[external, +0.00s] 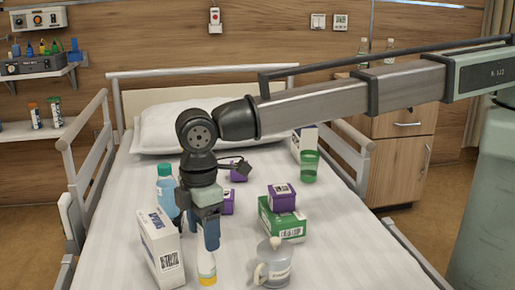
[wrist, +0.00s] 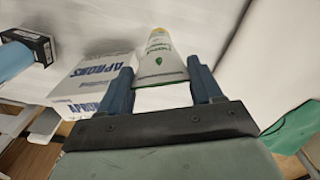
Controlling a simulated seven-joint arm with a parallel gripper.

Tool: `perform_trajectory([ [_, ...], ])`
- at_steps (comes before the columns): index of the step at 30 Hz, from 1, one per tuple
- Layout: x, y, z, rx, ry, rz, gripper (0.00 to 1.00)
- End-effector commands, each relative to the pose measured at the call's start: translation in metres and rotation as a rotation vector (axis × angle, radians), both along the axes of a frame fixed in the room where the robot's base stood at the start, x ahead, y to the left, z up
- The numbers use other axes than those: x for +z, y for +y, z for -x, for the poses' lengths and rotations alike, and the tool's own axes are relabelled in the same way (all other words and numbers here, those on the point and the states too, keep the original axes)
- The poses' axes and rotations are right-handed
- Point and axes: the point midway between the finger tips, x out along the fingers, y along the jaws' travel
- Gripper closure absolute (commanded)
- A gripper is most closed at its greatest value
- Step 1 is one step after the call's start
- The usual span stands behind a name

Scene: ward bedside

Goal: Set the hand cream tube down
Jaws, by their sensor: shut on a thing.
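The hand cream tube (external: 206,266) is white with yellow and green markings and stands about upright below my gripper (external: 207,240), low over the front part of the bed. My gripper points down and is shut on the tube's upper part. In the wrist view the tube (wrist: 158,58) lies between the two blue fingers (wrist: 163,85). I cannot tell whether its lower end touches the sheet.
A white aprons box (external: 161,248) stands close on the left, with a blue bottle (external: 165,188) behind it. Bare sheet (external: 345,245) lies further right.

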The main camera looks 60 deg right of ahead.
Motion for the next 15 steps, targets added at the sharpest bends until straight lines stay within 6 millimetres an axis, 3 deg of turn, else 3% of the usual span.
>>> perform_trajectory([
  [15, -0.048, 0.0, 0.0, 0.0, 0.0, 0.0, 0.82],
])
